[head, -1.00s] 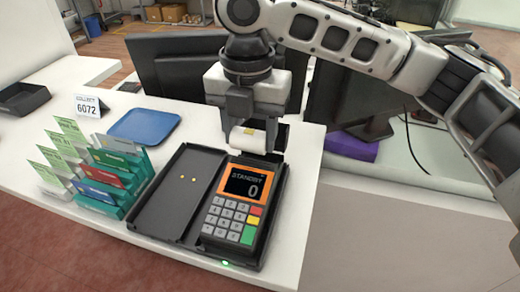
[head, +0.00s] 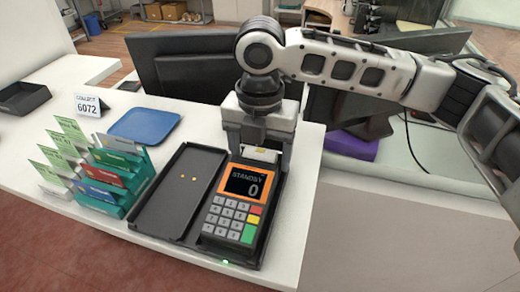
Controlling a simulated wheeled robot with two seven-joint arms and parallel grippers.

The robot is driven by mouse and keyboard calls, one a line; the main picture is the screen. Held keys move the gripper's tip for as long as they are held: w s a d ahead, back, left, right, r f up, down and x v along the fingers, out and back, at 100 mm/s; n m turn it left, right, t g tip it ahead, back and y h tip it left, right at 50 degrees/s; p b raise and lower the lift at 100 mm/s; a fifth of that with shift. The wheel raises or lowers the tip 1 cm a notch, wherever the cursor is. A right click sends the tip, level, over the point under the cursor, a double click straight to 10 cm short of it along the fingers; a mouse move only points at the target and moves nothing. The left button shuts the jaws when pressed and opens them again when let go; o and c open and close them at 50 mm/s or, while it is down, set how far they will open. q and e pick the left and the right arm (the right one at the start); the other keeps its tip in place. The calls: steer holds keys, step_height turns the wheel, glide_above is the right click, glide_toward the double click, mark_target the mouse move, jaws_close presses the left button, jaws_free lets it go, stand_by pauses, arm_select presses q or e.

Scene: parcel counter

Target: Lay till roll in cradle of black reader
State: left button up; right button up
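The black reader (head: 203,226) lies on the white counter. Its orange-framed screen reads "STANDBY 0", with a keypad below. The till roll (head: 261,155), white with a small yellow mark, is at the far end of the reader, just above the screen. My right gripper (head: 260,152) points down there, with a finger on each side of the roll, shut on it. The cradle under the roll is mostly hidden, so I cannot tell whether the roll touches it. My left gripper is not in view.
A teal rack (head: 118,182) of cards and leaflets stands left of the reader. A blue tray (head: 144,125), a "COLLECT 6072" sign (head: 88,107) and a black tray (head: 22,98) lie farther back. Dark monitors (head: 190,68) stand behind my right gripper.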

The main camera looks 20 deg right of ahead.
mark_target(260, 152)
step_height(260, 152, up, 12)
stand_by(0.6)
